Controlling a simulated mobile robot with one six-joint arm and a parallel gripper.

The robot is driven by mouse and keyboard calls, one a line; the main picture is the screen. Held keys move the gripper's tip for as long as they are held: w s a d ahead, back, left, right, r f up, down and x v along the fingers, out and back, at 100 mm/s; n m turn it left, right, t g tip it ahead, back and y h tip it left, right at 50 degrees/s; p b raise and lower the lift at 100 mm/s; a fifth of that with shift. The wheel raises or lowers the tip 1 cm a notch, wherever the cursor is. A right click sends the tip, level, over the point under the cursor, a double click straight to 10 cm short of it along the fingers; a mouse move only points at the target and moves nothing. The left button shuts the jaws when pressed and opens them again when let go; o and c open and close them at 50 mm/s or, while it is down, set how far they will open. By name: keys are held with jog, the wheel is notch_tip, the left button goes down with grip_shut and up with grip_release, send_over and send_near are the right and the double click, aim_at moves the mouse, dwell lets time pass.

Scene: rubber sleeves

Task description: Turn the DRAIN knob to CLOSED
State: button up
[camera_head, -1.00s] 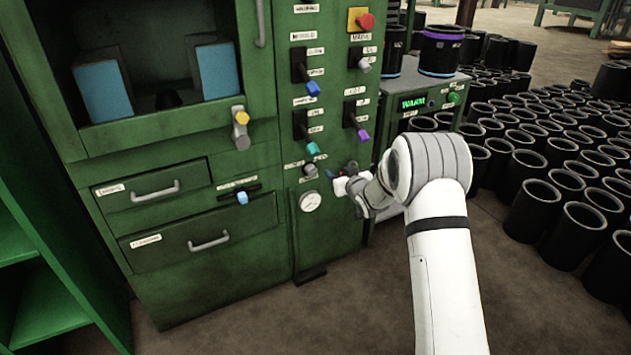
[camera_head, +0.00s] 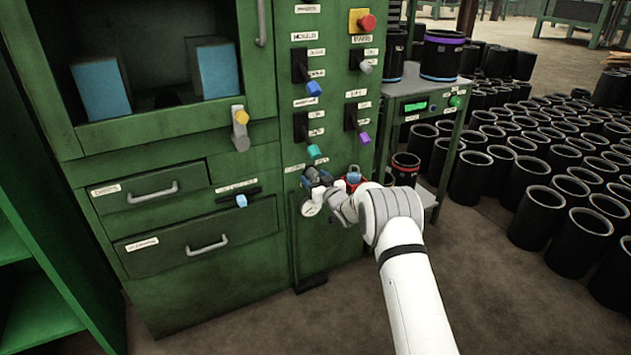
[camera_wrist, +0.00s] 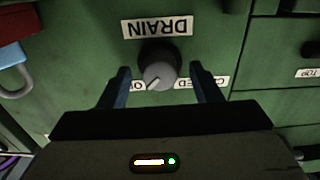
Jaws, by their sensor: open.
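The DRAIN knob (camera_wrist: 158,68) is a round grey knob on the green panel, under its white DRAIN label (camera_wrist: 157,27), which appears upside down in the wrist view. A light mark on the knob points down-left, towards the partly hidden label (camera_wrist: 138,85) starting with O. The partly hidden CLOSED label (camera_wrist: 190,83) is on the other side. My gripper (camera_wrist: 160,78) is open, with one dark finger on each side of the knob; whether they touch it I cannot tell. In the head view my gripper (camera_head: 318,185) is low on the panel and hides the knob.
A red and blue part (camera_head: 352,178) is close on the right. Other lever knobs, such as a teal one (camera_head: 314,151) and a purple one (camera_head: 363,138), stick out above. Black sleeves (camera_head: 540,213) crowd the floor at right.

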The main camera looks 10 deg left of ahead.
jog(key=shift+w+a, duration=0.15)
jog(key=shift+c, duration=0.6)
jog(key=c, duration=0.9)
jog(key=shift+o, duration=0.2)
